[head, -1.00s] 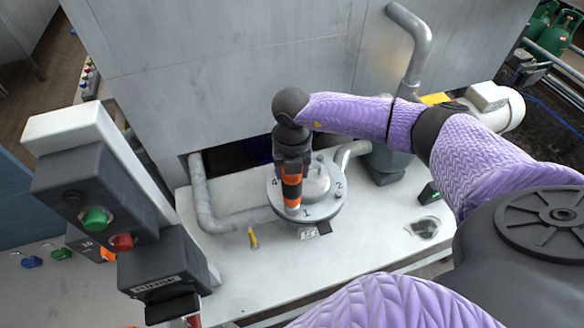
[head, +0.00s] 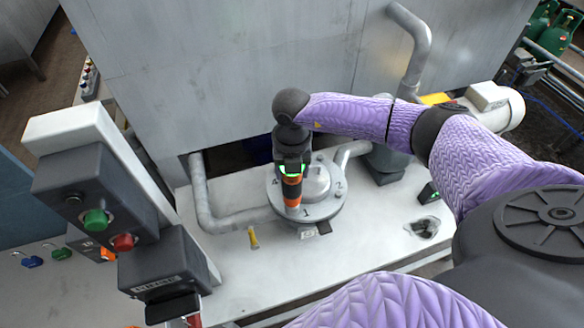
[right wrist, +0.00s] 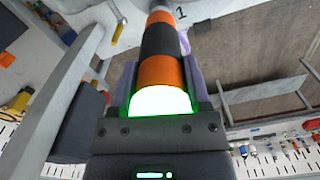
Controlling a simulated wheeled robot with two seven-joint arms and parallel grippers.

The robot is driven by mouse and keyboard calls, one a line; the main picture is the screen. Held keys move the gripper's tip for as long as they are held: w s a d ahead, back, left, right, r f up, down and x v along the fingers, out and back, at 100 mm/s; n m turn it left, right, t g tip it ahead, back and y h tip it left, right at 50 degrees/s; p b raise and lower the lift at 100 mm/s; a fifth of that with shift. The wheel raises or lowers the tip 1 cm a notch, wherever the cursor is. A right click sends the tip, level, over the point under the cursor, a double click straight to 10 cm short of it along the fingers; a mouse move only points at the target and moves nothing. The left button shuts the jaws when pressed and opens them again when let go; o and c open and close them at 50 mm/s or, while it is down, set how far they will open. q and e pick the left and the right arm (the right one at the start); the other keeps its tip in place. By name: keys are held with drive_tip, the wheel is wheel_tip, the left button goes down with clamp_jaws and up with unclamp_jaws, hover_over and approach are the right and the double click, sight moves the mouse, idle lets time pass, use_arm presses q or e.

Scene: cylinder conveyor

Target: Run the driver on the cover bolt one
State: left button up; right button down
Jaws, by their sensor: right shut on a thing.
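My right gripper (head: 291,165) points down over the round grey cover (head: 328,207) and is shut on the orange and black driver (head: 291,190). The driver stands nearly upright, its silver tip end at the cover's near left edge, beside the printed 1. Cover bolt one is hidden under the tip, so I cannot tell how well it is seated. In the right wrist view the driver (right wrist: 160,70) sits between the fingers, its near end glowing bright green. The cover also shows marks 2 and 4 and a raised dome (head: 316,181). My left gripper is not in view.
A yellow object (head: 253,238) stands on the white bench (head: 235,285) left of the cover. Grey pipes (head: 203,195) flank the cover. A control box with green and red buttons (head: 96,219) rises at the left. The bench front is mostly clear.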

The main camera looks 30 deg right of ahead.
drive_tip(key=shift+r+p, duration=1.6)
drive_tip(key=shift+r, duration=0.1)
